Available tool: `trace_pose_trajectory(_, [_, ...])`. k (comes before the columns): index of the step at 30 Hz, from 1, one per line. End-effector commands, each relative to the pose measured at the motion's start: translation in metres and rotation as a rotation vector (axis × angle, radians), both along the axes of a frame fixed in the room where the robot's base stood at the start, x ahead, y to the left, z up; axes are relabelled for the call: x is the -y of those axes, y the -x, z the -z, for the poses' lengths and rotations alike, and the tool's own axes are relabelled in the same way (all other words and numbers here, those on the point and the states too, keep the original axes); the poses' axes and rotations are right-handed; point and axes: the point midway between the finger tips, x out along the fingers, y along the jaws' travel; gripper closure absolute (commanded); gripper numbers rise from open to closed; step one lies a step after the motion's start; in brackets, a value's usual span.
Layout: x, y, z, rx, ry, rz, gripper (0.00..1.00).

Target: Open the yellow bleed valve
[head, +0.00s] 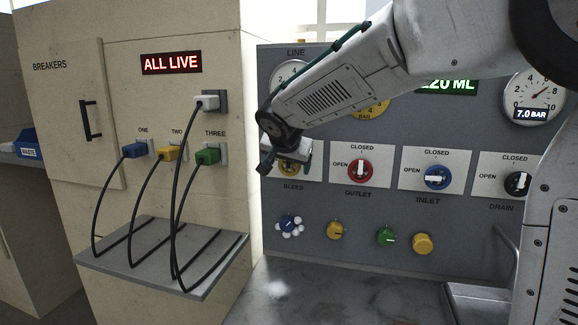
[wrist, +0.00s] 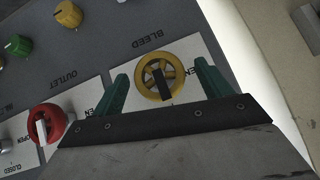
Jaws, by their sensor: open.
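The yellow bleed valve (wrist: 161,79) is a round spoked handwheel with a dark lever across it, on a white plate under the word BLEED in the upside-down wrist view. My gripper (wrist: 160,75) is open, with one green finger on each side of the wheel. I cannot tell whether the fingers touch it. In the head view my gripper (head: 287,165) is in front of the bleed plate at the panel's left end and hides most of the valve.
To the right are the red outlet valve (head: 360,172), blue inlet valve (head: 437,178) and black drain valve (head: 517,184). Several knobs, including a yellow one (head: 335,230), sit below. Left is a breaker cabinet (head: 75,110) with plugged cables over a grey shelf (head: 150,236).

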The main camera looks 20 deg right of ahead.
Motion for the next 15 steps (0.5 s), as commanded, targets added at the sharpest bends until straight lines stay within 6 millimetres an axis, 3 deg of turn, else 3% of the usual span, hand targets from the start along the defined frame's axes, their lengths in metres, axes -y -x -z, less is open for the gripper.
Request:
trace_pose_trajectory(13, [0.0046, -0.0099, 0.0103, 0.000, 0.000, 0.000, 0.23])
trace_pose_trajectory(15, [0.0046, -0.0099, 0.0103, 0.000, 0.000, 0.000, 0.42])
